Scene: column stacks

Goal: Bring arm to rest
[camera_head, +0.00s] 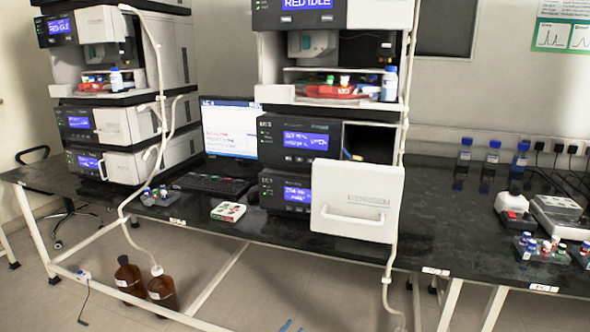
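At the bottom edge, small blue shapes (287,326) show below the bench. They may be the tips of my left gripper, but too little shows to tell, or to tell whether it is open or shut. My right gripper is not in view. Neither arm is clearly visible.
A black lab bench (450,240) runs across the view. It bears two column stacks, the nearer one (355,205) with a white front panel standing out. A keyboard (212,184), vial racks and blue-capped bottles (492,158) stand on it. Brown bottles (162,290) stand on the floor.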

